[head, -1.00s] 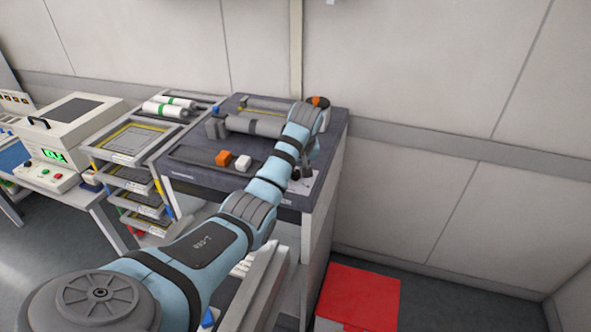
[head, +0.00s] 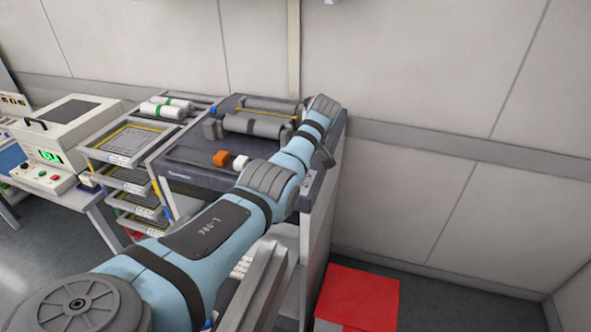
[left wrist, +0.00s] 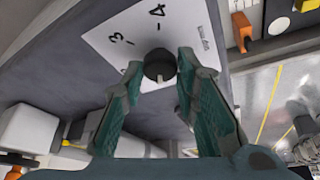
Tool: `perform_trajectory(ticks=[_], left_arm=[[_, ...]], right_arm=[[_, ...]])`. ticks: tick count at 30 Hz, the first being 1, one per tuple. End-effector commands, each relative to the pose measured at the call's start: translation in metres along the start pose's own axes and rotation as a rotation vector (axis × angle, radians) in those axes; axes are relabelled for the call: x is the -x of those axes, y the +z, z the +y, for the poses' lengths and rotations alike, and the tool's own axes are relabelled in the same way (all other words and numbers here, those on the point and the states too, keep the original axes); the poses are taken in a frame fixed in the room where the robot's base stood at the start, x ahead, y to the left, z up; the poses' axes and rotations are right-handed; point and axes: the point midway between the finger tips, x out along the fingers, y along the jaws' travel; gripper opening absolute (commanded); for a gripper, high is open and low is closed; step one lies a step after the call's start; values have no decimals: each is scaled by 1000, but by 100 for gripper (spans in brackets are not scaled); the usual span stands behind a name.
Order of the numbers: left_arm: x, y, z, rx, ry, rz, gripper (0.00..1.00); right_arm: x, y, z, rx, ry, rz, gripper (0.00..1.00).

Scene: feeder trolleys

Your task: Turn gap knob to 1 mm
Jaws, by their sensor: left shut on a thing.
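The gap knob (left wrist: 158,66) is a round black knob on a white dial plate (left wrist: 120,38) in the left wrist view. The plate shows a 3 and a 4; no 1 is readable there. A small light mark sits on the knob's lower edge. My left gripper (left wrist: 160,70) has its teal fingers on either side of the knob and is shut on it. In the head view my left arm reaches over the right end of the dark grey machine (head: 190,178) and hides the knob and the dial. My right gripper is in neither view.
A rack of trays (head: 125,143) stands to the left. A red box (head: 358,296) is on the floor at right.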

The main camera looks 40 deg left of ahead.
Motion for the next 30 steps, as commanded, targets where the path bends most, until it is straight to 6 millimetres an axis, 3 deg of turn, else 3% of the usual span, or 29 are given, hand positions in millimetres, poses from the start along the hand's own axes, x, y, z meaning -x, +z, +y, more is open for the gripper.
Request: perform_trajectory(ticks=[10, 11, 14, 24, 26, 30], left_arm=[[0, 0, 0, 2, 0, -1, 0], [0, 0, 0, 1, 0, -1, 32], [0, 0, 0, 1, 0, -1, 48], [4, 0, 0, 1, 0, -1, 48], [12, 0, 1, 1, 2, 0, 48], [46, 0, 2, 2, 5, 0, 48]], right_arm=[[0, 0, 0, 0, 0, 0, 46], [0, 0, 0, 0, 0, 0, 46], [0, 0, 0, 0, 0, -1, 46], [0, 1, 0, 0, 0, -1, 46], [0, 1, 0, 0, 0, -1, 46], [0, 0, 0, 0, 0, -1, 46]])
